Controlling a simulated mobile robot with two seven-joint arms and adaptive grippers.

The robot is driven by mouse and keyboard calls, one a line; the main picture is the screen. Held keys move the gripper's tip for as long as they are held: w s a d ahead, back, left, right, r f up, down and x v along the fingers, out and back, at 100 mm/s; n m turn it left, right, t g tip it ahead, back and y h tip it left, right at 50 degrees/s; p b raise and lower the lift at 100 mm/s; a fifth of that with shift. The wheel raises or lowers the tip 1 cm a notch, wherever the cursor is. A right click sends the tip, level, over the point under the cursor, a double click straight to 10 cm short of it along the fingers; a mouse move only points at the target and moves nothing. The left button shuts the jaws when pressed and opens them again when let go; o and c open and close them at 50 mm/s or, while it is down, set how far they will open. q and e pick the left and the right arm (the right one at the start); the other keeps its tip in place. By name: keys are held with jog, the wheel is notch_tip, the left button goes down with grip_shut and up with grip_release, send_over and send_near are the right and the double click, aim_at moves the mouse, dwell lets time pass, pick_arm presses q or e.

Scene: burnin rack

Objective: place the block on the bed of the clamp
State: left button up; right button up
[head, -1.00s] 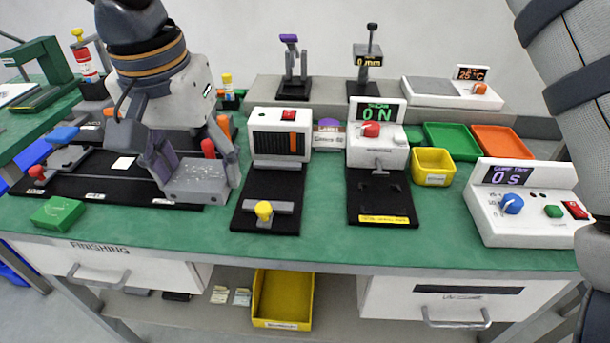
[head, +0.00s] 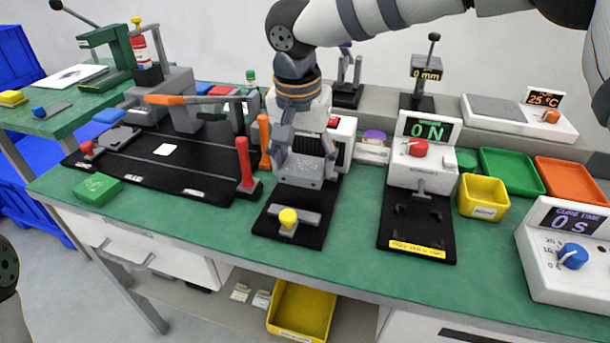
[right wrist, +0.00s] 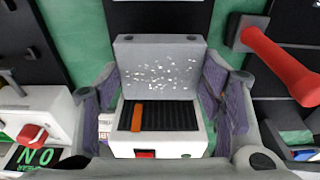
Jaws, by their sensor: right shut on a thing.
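The block (head: 300,171) is grey with white speckles on one face. My right gripper (head: 305,158) is shut on it and holds it in front of the white machine with the orange slider. In the right wrist view the block (right wrist: 158,68) sits between the purple-padded fingers. The clamp appears to be the white unit (head: 408,174) reading 0 N, with a red knob and a grey plunger. Its black bed (head: 418,222) has corner marks, a yellow label and nothing on it. The block is left of this bed, apart from it. My left gripper is not in view.
Below the block is a black base with a yellow knob (head: 288,217). A red-handled lever (head: 246,162) stands close left, by a black mat (head: 135,172). A yellow bin (head: 483,198) is right of the clamp. Green table shows between the bases.

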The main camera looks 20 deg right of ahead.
aim_at(305, 165)
jog(key=f, duration=0.4)
jog(key=shift+w+d, duration=0.3)
jog(key=shift+d, duration=0.05)
jog(key=shift+f, duration=0.1)
jog(key=o, duration=1.2)
jog(key=shift+c, duration=0.2)
jog(key=r, duration=0.4)
jog(key=s+r, duration=0.1)
jog(key=r, duration=0.3)
jog(key=a+r, duration=0.1)
jog(key=r, duration=0.3)
jog(key=shift+s+r, duration=0.1)
jog(key=shift+s, duration=0.2)
